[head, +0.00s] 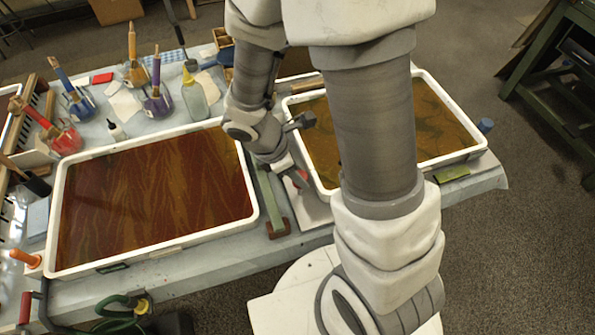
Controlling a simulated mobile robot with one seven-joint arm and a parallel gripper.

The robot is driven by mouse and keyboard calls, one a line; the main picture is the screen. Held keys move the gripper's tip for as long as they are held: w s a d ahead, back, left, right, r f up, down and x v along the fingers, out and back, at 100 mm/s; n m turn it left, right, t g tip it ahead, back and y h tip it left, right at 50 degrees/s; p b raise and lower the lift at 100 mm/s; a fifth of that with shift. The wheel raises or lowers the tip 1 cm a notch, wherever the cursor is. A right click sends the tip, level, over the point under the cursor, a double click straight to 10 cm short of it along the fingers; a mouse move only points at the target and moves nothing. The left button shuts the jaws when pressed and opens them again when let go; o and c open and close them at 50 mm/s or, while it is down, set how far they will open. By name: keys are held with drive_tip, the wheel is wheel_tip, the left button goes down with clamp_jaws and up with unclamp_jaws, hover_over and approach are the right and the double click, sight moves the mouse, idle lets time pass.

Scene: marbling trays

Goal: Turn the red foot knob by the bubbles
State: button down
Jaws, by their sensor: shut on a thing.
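A small red knob (301,179) shows at the front left corner of the right tray (300,110), low by a pale plate (313,208). My gripper (293,175) reaches down to it from above and is shut on it. The fingers and wrist cover much of the knob, so its angle cannot be told. The bubbles cannot be made out in this view. The right tray is white-rimmed and holds olive-brown marbled liquid; my arm hides its middle.
A left tray (254,195) with dark red-brown liquid fills the table's left half. A green bar (268,195) lies between the trays. Brush jars (135,72) and bottles (195,98) crowd the back left. An orange knob (25,258) stands at the left tray's near corner.

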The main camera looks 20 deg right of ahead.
idle(0.4)
drive_tip(key=shift+c, duration=2.1)
unclamp_jaws()
drive_tip(key=shift+r, duration=0.1)
drive_tip(key=p+v, duration=0.5)
drive_tip(key=v, duration=1.2)
drive_tip(key=shift+a, duration=0.15)
drive_tip(key=shift+r, duration=0.1)
